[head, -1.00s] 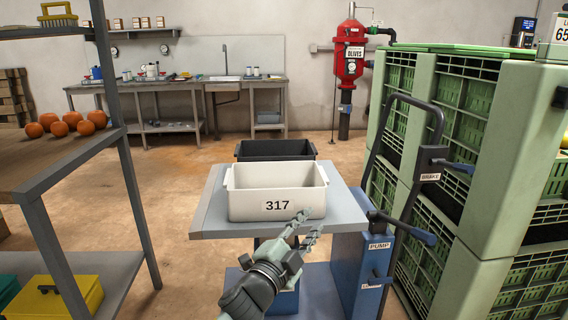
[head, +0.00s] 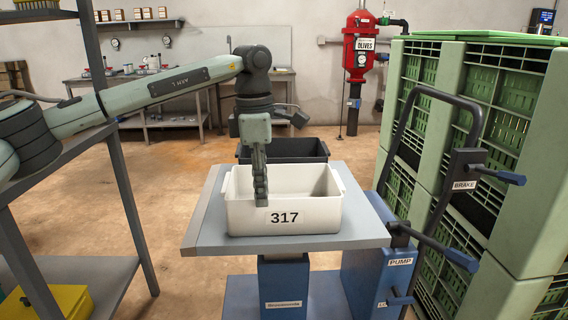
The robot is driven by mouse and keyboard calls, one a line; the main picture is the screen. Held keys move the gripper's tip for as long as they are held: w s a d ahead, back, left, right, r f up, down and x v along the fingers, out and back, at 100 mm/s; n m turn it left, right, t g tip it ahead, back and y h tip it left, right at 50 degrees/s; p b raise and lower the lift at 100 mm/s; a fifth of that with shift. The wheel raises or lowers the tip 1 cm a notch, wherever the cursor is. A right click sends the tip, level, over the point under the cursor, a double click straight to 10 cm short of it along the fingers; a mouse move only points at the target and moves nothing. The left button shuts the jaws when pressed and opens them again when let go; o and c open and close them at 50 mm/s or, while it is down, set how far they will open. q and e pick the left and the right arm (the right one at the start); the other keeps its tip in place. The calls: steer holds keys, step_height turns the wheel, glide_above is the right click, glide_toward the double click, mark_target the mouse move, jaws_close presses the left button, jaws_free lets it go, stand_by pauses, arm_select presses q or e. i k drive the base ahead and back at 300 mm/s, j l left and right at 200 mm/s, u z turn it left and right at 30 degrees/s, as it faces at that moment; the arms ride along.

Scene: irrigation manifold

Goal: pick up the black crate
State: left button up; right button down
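The black crate (head: 310,150) stands directly behind the white crate marked 317 (head: 325,215). Its rim and upper part show; its lower part is hidden by the white crate, so I cannot tell what it rests on. My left gripper (head: 261,200) points straight down, its fingers seen edge-on in front of the white crate's opening and front rim. I cannot tell whether it touches that rim or whether its fingers are apart. Nothing shows held in it. My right gripper is out of view.
The white crate sits on the grey top (head: 210,228) of a blue lift cart with PUMP (head: 400,262) and BRAKE (head: 464,185) levers at right. Green bins (head: 490,100) stand at right, shelving at left. A workbench and red tank (head: 359,50) are behind. Floor between is open.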

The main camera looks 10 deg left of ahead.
mark_target(292, 150)
steer(key=i, duration=0.85)
